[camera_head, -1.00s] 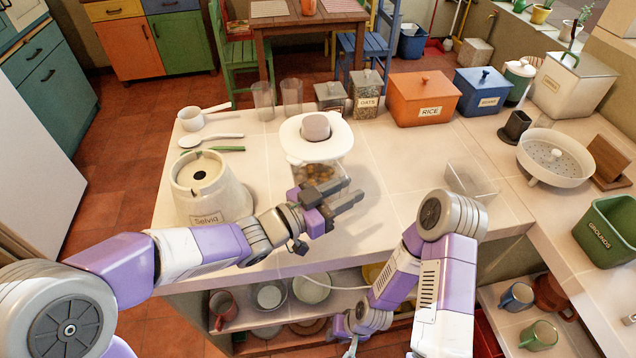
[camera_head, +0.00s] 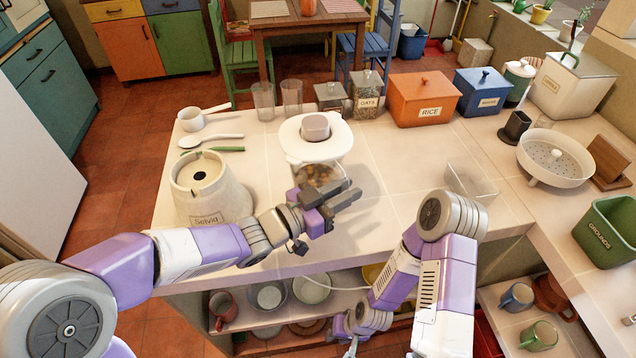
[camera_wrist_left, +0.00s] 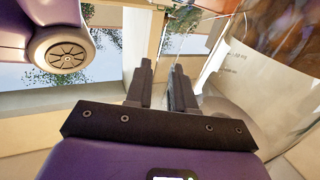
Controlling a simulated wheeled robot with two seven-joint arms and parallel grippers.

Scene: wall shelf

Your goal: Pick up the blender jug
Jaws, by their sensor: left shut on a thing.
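The blender jug (camera_head: 303,171) is clear, with a white lid and grey cap and brownish contents. It stands upright on the counter, and its clear wall also fills the upper right of the left wrist view (camera_wrist_left: 262,88). My left gripper (camera_head: 349,194) is at the near side of the jug, its dark fingers drawn close together on the jug, seemingly at its handle. The fingers also show in the left wrist view (camera_wrist_left: 165,80). The exact grip spot is hard to make out.
The blender base (camera_head: 206,190) stands left of the jug. A white cup (camera_head: 191,118), spoon and green-handled utensil lie behind it. Glasses (camera_head: 291,97), canisters and an orange rice box (camera_head: 424,98) line the back. A clear container (camera_head: 470,181) sits to the right.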

